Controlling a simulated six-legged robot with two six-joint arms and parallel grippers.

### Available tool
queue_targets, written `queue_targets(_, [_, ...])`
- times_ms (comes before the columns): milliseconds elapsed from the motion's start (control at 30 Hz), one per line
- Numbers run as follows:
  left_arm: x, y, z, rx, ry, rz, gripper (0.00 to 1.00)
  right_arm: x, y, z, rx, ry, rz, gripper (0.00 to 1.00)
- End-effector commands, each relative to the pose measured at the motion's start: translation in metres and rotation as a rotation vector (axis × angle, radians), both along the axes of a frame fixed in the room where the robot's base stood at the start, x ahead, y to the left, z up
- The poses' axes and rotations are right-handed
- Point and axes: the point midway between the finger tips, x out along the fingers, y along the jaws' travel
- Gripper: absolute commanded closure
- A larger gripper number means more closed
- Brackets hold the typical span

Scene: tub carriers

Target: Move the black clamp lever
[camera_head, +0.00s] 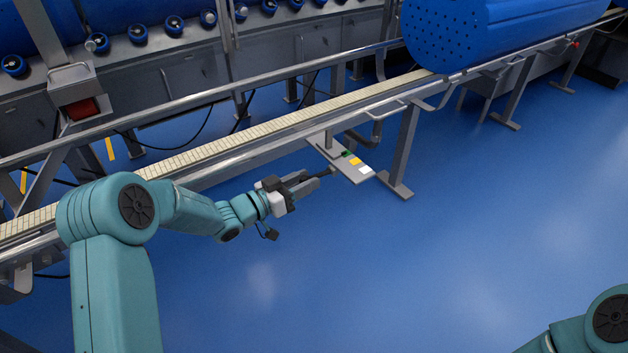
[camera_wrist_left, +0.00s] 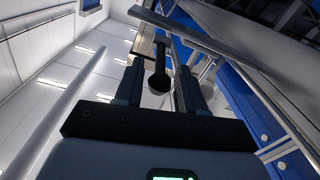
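The black clamp lever (camera_wrist_left: 158,78) shows in the left wrist view as a dark stem with a round knob at its near end. It lies between the two fingers of my left gripper (camera_wrist_left: 161,68), with a visible gap on each side. In the head view my left gripper (camera_head: 318,178) is at the edge of a small grey plate (camera_head: 339,164) below the conveyor rail. There the lever (camera_head: 329,171) is small and partly hidden by the fingers. The fingers are apart and not closed on it. My right gripper is out of view.
The plate carries green, yellow and white patches. A conveyor (camera_head: 230,143) with metal rails runs diagonally just behind it. A support leg (camera_head: 404,150) stands right of the plate. A large blue perforated drum (camera_head: 500,35) lies at the back. The blue floor (camera_head: 420,260) in front is clear.

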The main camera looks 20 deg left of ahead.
Motion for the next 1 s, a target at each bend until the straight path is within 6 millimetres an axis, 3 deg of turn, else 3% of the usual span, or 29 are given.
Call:
queue_targets(200, [0.022, -0.016, -0.001, 0.0, -0.002, -0.001, 0.61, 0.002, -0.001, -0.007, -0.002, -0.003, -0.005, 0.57])
queue_targets(533, [0.026, -0.019, 0.0, -0.001, 0.001, 0.001, 0.61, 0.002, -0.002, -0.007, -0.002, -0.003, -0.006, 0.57])
queue_targets(567, [0.026, -0.019, 0.0, -0.001, 0.001, 0.001, 0.64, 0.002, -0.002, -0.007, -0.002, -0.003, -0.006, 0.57])
queue_targets(667, [0.026, -0.019, 0.0, -0.001, 0.001, 0.001, 0.97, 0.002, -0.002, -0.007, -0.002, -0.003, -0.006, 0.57])
queue_targets(700, [0.026, -0.019, 0.0, -0.001, 0.001, 0.001, 1.0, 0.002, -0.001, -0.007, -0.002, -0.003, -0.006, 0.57])
queue_targets(1000, [0.025, -0.023, 0.002, 0.008, 0.011, -0.001, 1.0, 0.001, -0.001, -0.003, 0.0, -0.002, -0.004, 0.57])
